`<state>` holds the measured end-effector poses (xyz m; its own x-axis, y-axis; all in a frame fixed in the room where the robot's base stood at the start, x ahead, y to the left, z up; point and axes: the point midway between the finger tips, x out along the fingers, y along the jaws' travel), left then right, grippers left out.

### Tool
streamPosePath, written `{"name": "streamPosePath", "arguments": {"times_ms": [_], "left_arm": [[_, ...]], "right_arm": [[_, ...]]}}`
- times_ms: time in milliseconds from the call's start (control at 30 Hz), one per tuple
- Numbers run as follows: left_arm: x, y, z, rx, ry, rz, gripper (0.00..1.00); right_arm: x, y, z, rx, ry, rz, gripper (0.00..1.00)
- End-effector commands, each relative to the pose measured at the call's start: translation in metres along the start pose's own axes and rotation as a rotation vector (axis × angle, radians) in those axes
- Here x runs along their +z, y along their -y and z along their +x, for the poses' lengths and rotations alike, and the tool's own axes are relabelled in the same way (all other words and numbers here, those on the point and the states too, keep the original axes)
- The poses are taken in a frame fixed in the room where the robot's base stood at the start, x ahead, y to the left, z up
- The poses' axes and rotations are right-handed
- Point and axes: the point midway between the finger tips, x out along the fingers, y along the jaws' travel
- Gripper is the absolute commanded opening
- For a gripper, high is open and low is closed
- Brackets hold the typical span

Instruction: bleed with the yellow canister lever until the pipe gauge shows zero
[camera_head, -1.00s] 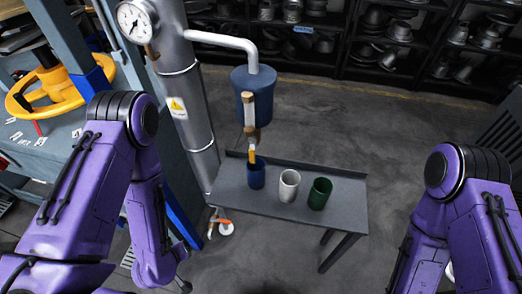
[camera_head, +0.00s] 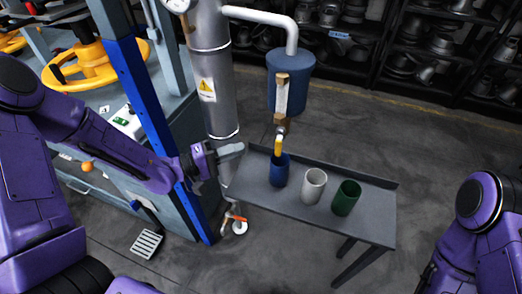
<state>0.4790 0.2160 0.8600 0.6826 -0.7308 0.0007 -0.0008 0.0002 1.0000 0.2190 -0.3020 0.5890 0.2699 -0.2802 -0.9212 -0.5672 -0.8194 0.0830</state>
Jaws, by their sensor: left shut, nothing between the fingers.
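The yellow lever (camera_head: 278,146) hangs below the blue canister (camera_head: 290,98), just above the blue cup (camera_head: 279,172). The pipe gauge (camera_head: 178,3) is cut off by the top edge of the picture, and its reading cannot be made out. My left gripper (camera_head: 238,149) is shut and empty. It is left of the lever, near the grey pipe and the tray's back left corner, apart from the lever. My right arm shows at the right edge, but its gripper is out of view.
The grey tray table (camera_head: 372,229) also holds a white cup (camera_head: 314,186) and a green cup (camera_head: 346,198). The grey pipe (camera_head: 214,85) and blue press post (camera_head: 140,85) stand at left. A red-handled valve (camera_head: 238,219) sits low near the pipe.

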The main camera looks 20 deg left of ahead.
Motion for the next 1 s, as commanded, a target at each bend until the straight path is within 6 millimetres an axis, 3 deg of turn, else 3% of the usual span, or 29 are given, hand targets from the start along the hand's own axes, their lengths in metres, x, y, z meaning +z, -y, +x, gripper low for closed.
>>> {"name": "streamPosePath", "arguments": {"times_ms": [167,367,1000], "left_arm": [[0.001,0.001,0.039,-0.002,0.002,-0.001,0.0],[0.023,0.0,0.06,-0.002,0.002,-0.002,0.0],[0.033,0.005,0.071,0.014,0.011,-0.016,0.0]], "right_arm": [[0.0,0.0,0.0,0.0,0.0,0.0,0.43],[-0.001,0.0,-0.004,0.0,0.0,0.0,0.43],[0.002,0.0,0.004,0.0,0.0,0.0,0.43]]}}
